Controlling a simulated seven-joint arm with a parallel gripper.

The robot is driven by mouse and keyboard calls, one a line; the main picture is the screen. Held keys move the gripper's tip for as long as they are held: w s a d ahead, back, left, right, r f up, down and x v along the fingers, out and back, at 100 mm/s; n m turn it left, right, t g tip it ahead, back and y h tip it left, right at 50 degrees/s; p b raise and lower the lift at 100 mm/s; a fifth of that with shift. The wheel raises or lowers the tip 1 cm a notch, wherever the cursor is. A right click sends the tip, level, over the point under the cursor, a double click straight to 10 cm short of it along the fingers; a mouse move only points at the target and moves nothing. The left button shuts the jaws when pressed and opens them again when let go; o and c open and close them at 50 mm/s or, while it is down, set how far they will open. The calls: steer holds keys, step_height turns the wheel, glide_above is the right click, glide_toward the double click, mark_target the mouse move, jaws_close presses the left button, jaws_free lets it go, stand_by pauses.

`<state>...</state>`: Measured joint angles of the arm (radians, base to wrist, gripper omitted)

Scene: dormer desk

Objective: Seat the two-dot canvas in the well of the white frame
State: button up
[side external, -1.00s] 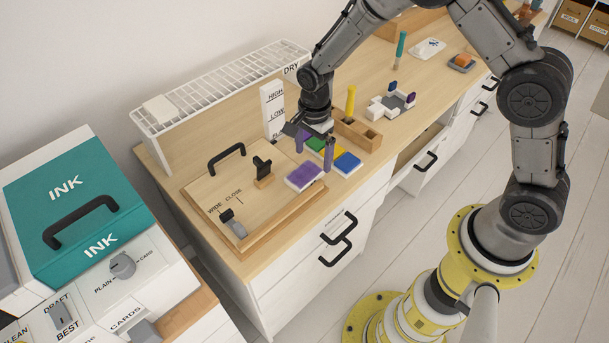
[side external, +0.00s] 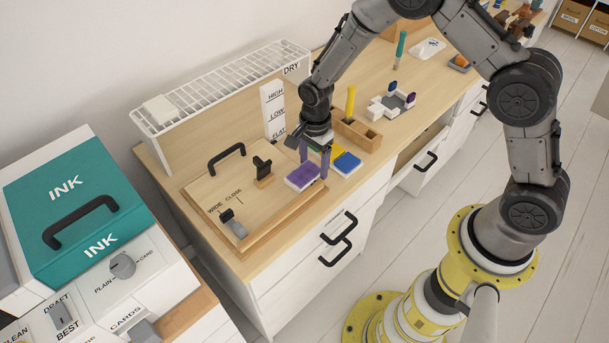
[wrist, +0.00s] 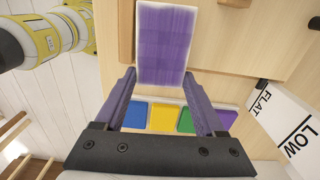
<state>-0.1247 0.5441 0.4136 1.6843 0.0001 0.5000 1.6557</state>
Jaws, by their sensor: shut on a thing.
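A purple-faced panel with white sides (side external: 303,177), seemingly a canvas, lies flat near the front of the desk. It also shows beyond my fingers in the wrist view (wrist: 166,42). I see no dots on it. My gripper (side external: 315,164) points down, with its purple fingers shut on opposite sides of the panel's near end in the wrist view (wrist: 160,76). A white stepped piece with a grey middle and dark blue and purple caps (side external: 378,110) stands farther right. I cannot tell whether it is the white frame, and no well is clearly visible.
Blue (wrist: 136,116), yellow (wrist: 162,118), green (wrist: 188,120) and purple (wrist: 228,119) pads sit in a row beside my fingers. A wooden board with a black handle (side external: 227,157) lies left, a wire rack (side external: 225,85) behind. A wooden block holds a yellow stick (side external: 350,101).

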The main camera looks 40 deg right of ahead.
steer(key=shift+c, duration=0.7)
steer(key=shift+r, duration=0.15)
